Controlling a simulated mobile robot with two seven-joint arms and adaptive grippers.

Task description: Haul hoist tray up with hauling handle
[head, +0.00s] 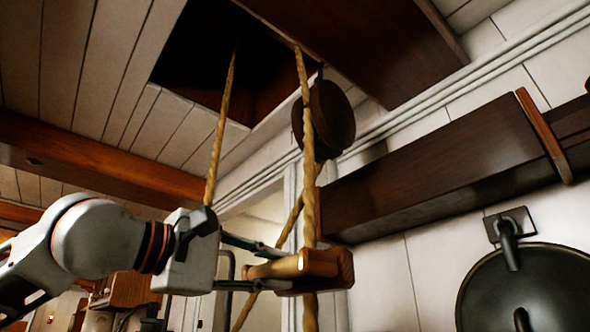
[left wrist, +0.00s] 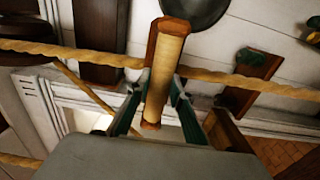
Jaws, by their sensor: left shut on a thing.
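The hauling handle (head: 325,267) is a wooden piece with a pale round grip and reddish-brown ends, set on a thick tan rope (head: 308,190). My left gripper (head: 272,270) reaches in from the left and is shut on its grip. In the left wrist view the handle (left wrist: 167,62) lies between the two fingers, with the rope (left wrist: 75,52) crossing behind it. I cannot make out the hoist tray in either view. My right gripper is not in view.
A dark round wooden pulley block (head: 329,120) hangs beside the rope. A second rope (head: 221,125) goes up into a dark ceiling opening (head: 195,60). A dark wooden shelf (head: 440,170) and a black round pan (head: 530,290) are on the right wall.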

